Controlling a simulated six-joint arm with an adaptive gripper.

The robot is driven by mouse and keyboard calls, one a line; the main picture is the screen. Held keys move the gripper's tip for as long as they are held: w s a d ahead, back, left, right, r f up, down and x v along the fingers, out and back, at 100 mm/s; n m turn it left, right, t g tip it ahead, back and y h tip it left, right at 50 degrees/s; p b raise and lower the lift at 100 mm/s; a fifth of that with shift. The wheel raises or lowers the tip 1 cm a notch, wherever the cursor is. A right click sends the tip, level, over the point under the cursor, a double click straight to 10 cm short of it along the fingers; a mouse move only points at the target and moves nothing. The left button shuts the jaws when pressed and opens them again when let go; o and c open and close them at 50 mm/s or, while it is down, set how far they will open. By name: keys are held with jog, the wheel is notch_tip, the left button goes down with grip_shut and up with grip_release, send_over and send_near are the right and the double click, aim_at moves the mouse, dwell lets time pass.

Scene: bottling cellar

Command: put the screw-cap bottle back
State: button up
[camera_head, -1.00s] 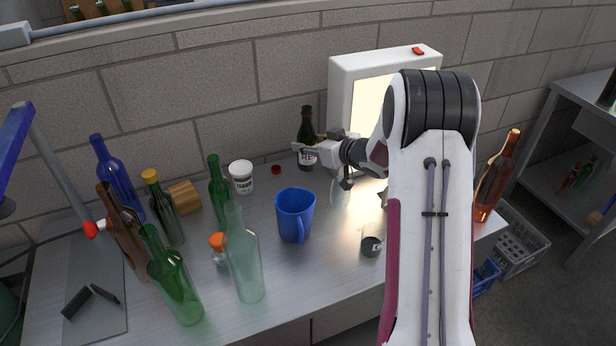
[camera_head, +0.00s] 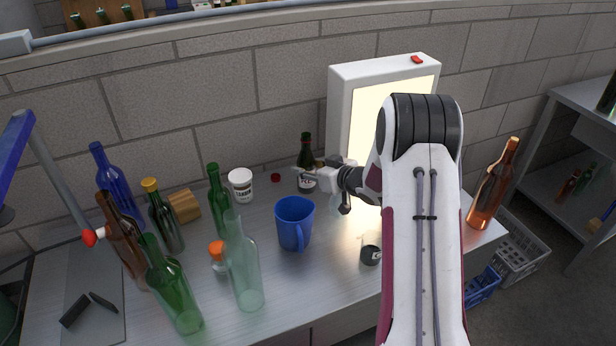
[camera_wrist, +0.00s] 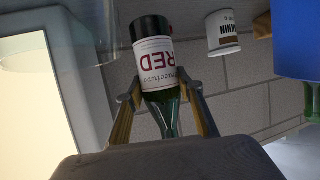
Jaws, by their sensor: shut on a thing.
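A dark green bottle (camera_head: 306,147) with a white label reading RED stands upright at the back of the bench, left of the lit box. My gripper (camera_head: 312,178) is shut on it from the right. In the wrist view, which is upside down, the gripper's fingers (camera_wrist: 158,98) lie on both sides of the bottle (camera_wrist: 150,30) at its shoulder, next to the label. The bottle's base is near the bench top, but I cannot tell whether it touches. Its mouth is hidden in the wrist view.
A white lit box (camera_head: 350,85) stands close on the right. A blue mug (camera_head: 294,222), a white tub (camera_head: 241,186) and a small red cap (camera_head: 275,177) are on the left. A yellow-capped bottle (camera_head: 165,220) and several others crowd the left. A dark cup (camera_head: 371,254) stands in front.

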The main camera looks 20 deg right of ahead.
jog(key=shift+f, duration=1.65)
jog(key=shift+f, duration=0.15)
jog(key=o, duration=1.4)
jog(key=shift+o, duration=0.2)
jog(key=shift+s+d+r, duration=0.1)
jog(key=shift+s+r, duration=0.1)
jog(key=shift+r, duration=0.05)
jog(key=v, duration=1.1)
jog(key=shift+s, duration=0.3)
jog(key=shift+r, duration=0.2)
